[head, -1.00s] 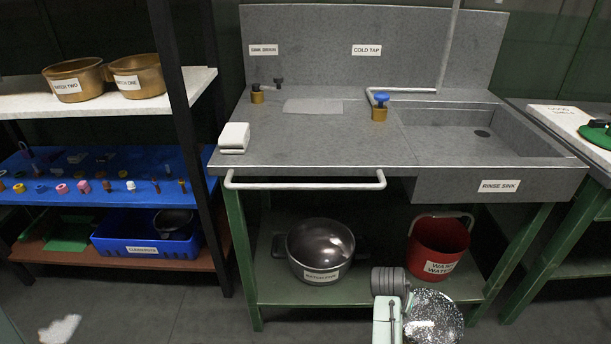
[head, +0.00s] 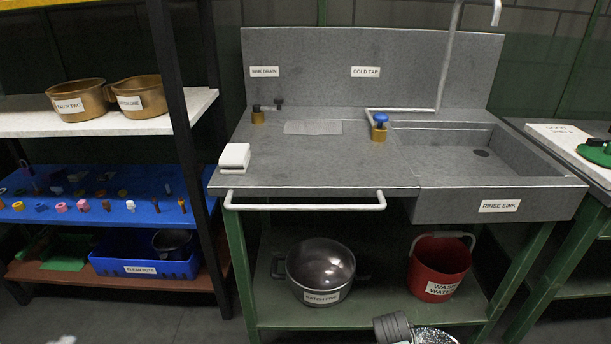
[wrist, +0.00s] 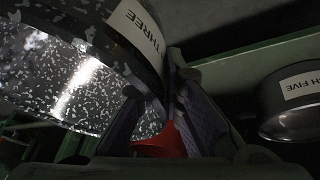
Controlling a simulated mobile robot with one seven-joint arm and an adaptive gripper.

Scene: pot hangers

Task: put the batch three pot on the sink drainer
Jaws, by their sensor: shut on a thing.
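The batch three pot is a black and white speckled pot (wrist: 75,75) with a "THREE" label, filling the left of the wrist view. My gripper (wrist: 168,112) is shut on its edge, and the pot looks tilted. In the head view only the pot's speckled top (head: 435,337) shows at the bottom edge, beside the grey end of my arm, low in front of the sink bench; my fingertips are hidden there. The sink drainer is the flat grey top (head: 320,165) left of the rinse sink (head: 480,150). Its middle is clear.
A white block (head: 234,157) sits at the drainer's front left corner. A rail (head: 305,206) runs along its front edge. The cold tap (head: 380,125) stands at the back. The batch five pot (head: 320,268) and red bucket (head: 440,265) stand on the lower shelf.

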